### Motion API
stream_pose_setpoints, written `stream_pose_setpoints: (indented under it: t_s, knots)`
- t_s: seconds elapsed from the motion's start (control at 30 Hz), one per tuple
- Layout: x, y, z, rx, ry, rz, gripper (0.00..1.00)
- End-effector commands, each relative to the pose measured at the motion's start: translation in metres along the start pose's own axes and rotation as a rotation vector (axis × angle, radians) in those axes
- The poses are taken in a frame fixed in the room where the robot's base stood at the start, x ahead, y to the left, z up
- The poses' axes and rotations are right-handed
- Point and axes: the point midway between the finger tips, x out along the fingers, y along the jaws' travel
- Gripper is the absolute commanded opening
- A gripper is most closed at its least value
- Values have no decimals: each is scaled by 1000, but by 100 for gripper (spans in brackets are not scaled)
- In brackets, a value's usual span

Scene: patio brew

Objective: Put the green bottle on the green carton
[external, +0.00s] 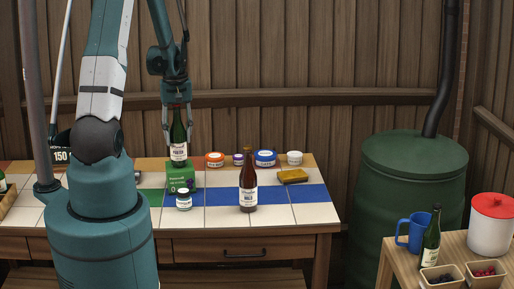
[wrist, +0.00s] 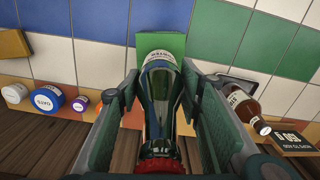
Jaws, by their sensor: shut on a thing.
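The green bottle (external: 179,137), dark green with a white label, is upright in my gripper (external: 178,106). My gripper is shut on its upper part, with one finger on each side; the wrist view also shows the bottle (wrist: 160,95) between the fingers (wrist: 165,105). The green carton (external: 181,177) stands on the tiled table directly below the bottle. Its green top (wrist: 174,43) shows beyond the bottle's base in the wrist view. The bottle's base is at the carton's top; I cannot tell whether they touch.
A brown bottle (external: 248,183) and a small blue-labelled jar (external: 184,200) stand in front. An orange jar (external: 214,159), a purple-lidded jar (external: 238,159), a blue jar (external: 265,158), a white jar (external: 294,158) and a yellow sponge (external: 292,177) are to the right. Another green bottle (external: 431,245) stands on the side table.

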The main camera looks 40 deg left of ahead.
Motion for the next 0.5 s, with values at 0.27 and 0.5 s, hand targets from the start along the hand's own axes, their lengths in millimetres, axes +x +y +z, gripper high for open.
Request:
stream_pose_setpoints:
  t_s: [0.27,0.5]
  knots:
    - [3,0,0,0,0,0,14]
    - [6,0,0,0,0,0,14]
